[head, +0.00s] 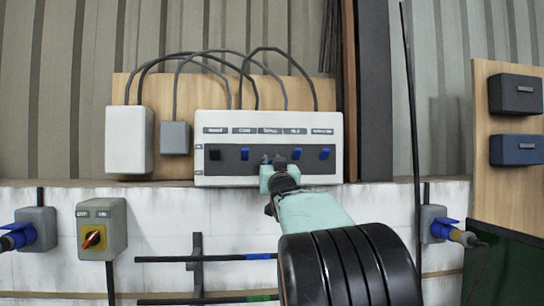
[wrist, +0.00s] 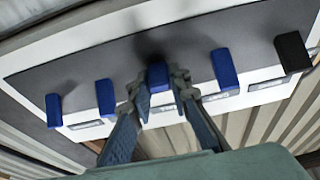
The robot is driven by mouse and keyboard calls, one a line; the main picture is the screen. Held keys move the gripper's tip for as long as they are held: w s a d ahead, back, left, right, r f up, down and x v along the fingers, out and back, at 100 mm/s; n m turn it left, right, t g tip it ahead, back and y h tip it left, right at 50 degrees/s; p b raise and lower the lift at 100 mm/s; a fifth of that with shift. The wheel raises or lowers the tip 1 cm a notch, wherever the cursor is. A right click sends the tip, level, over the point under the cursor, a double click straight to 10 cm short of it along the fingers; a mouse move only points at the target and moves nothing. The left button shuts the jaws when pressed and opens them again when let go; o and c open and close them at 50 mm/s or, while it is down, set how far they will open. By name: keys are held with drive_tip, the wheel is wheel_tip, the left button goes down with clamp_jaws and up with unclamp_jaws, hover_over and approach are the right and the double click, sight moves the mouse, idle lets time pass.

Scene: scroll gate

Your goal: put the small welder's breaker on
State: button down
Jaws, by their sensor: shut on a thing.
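A white breaker box (head: 200,174) hangs on the wooden board, with a dark strip holding a row of toggles. The leftmost toggle (head: 214,154) is black; the others are blue. Labels sit above the toggles, too small to read surely. My gripper (head: 268,163) is at the middle toggle and largely hides it in the head view. In the wrist view, my fingertips (wrist: 172,86) are closed about the sides of the middle blue toggle (wrist: 158,74). Blue toggles stand on both sides of it, and the black one (wrist: 291,52) is at the far right there.
A yellow-faced rotary switch (head: 93,237) is lower left. A dark vertical rod (head: 411,120) stands right of the panel. Neighbouring toggles are close to my fingers.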

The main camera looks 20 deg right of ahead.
drive_tip(key=shift+d+r+g+p, duration=0.1)
drive_tip(key=shift+r+g+p, duration=0.25)
drive_tip(key=shift+g+p, duration=0.4)
drive_tip(key=shift+d+r+g+p, duration=0.1)
drive_tip(key=shift+r+g+p, duration=0.25)
drive_tip(key=shift+g+p, duration=0.35)
drive_tip(key=shift+w+a+r+g+y, duration=0.1)
drive_tip(key=shift+r+g+y, duration=0.1)
drive_tip(key=shift+g+y, duration=0.4)
drive_tip(key=shift+r+g, duration=0.1)
drive_tip(key=shift+g, duration=0.45)
drive_tip(key=c, duration=1.8)
unclamp_jaws()
drive_tip(key=shift+w, duration=0.1)
drive_tip(key=shift+a+r, duration=0.1)
drive_tip(key=v, duration=1.2)
drive_tip(key=shift+h, duration=0.3)
drive_tip(key=shift+a, duration=0.1)
